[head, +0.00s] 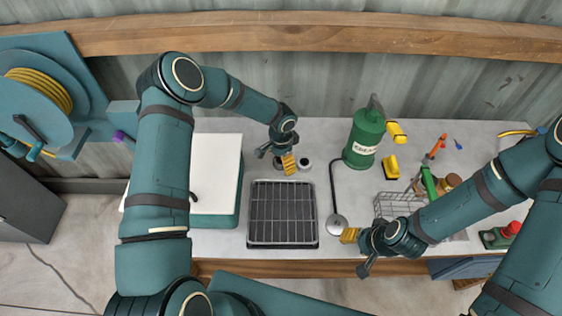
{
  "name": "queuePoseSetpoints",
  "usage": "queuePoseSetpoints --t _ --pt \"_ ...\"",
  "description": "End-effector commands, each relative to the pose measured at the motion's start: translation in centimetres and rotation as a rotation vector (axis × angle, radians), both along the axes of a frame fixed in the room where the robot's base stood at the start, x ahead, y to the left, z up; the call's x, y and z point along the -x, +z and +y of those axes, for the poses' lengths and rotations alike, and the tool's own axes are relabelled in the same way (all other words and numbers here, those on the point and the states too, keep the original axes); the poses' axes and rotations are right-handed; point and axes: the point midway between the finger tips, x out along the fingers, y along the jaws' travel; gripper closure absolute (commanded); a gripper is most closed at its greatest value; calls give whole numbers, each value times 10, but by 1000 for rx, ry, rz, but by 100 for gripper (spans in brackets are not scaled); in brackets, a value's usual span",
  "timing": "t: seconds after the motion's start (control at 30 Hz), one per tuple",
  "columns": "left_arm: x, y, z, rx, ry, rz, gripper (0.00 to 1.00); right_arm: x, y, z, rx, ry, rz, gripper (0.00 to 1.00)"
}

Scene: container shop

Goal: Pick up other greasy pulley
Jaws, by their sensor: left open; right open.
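My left gripper (289,163) is open, with yellow fingertips, above the bench behind the black grid tray. A small round dark-and-white part (304,163) is just right of its fingertips; I cannot tell whether it is a pulley. My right gripper (349,235) is open at the bench's front edge. A grey disc (337,222) lies just left of its fingertips, at the end of a black line. Brown round parts (453,180) sit behind the wire basket, partly hidden by my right arm; they may be greasy pulleys, but they are too small to tell.
The black grid tray (283,241) is in the middle of the bench. A teal box with a white top (218,165) is left of it. A hose reel (40,95) is far left.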

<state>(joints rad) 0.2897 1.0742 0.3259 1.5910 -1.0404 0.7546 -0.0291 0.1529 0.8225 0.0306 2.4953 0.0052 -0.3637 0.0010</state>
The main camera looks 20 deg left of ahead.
Motion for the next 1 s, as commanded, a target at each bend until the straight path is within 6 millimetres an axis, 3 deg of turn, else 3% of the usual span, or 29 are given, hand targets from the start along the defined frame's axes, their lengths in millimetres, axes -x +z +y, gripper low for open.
queuePoseSetpoints --t 0.13,0.37,0.57,0.6,0.87,1.0 --pt "0 -11 0 -1 1 -1 13 0 1 0 0 0 0 53" --pt "0 -12 0 0 1 -1 13 0 1 0 0 0 0 53" --pt "0 -12 0 -1 0 -1 81 0 1 0 0 0 0 53" --pt "0 -12 0 -1 0 -1 86 0 0 0 0 0 0 53" --pt "0 -10 0 -1 0 -2 86 0 1 0 0 0 0 53" --pt "-1 3 0 -1 1 -4 86 0 0 0 0 0 0 53"
